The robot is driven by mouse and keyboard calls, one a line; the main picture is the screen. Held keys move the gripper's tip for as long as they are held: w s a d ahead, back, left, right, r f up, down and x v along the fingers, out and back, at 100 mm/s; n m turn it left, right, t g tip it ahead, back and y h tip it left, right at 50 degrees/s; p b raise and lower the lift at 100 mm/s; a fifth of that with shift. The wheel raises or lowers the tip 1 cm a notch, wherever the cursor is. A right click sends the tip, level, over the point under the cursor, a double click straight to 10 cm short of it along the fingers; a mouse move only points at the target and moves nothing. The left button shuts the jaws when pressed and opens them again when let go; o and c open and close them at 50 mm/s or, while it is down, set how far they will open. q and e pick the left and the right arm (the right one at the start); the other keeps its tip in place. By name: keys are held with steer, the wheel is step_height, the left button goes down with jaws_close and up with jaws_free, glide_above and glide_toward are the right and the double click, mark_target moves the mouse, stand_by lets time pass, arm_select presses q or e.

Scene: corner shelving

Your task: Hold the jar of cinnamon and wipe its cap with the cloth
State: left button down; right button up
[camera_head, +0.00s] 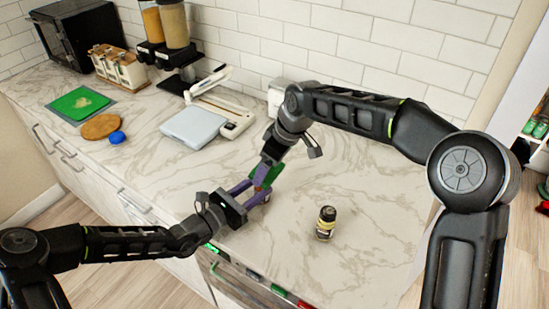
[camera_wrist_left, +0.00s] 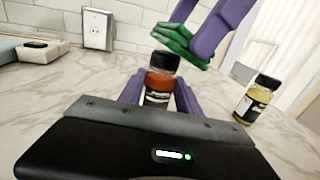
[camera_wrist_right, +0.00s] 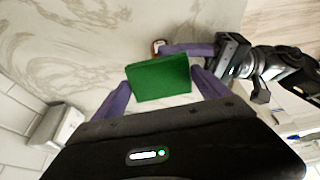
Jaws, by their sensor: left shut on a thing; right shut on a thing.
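A small jar (camera_wrist_left: 160,84) with reddish-orange contents, a dark label and a black cap is upright between the purple fingers of my left gripper (camera_wrist_left: 158,98). Its label is too small to read. The left gripper (camera_head: 240,199) is shut on it, over the counter near the front edge. My right gripper (camera_head: 265,170) is shut on a green cloth (camera_wrist_right: 160,79). In the left wrist view the cloth (camera_wrist_left: 182,48) is just above and right of the cap; I cannot tell whether they touch. The cloth partly hides the jar in the right wrist view.
A second black-capped jar (camera_head: 326,223) with yellowish contents stands right of the grippers. A grey scale-like device (camera_head: 194,127) and a white slicer-like device (camera_head: 230,115) are behind left. A green board (camera_head: 78,102) lies far left. The marble counter (camera_head: 375,200) is clear at right.

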mark_target(274, 171)
steer(key=a, duration=0.2)
steer(key=shift+w+a+r, duration=0.15)
steer(key=shift+a+r, duration=0.15)
steer(key=shift+a, duration=0.05)
steer(key=shift+w+a, duration=0.15)
steer(key=shift+a, duration=0.6)
steer(key=shift+s+d+f, duration=0.1)
steer(key=shift+s+d, duration=0.05)
steer(key=shift+d, duration=0.7)
steer(key=shift+s+d, duration=0.1)
steer(key=shift+d, duration=0.7)
steer(key=shift+s+d+f, duration=0.1)
steer(key=shift+d+f, duration=0.15)
steer(key=shift+d, duration=0.3)
steer(key=shift+s+d+f, duration=0.1)
steer(key=shift+d+f, duration=0.1)
steer(key=shift+d, duration=0.35)
step_height(274, 171, up, 9)
steer(key=shift+a, duration=0.15)
steer(key=shift+r, duration=0.1)
arm_select(q)
steer(key=c, duration=0.8)
jaws_free()
steer(key=shift+o, duration=0.2)
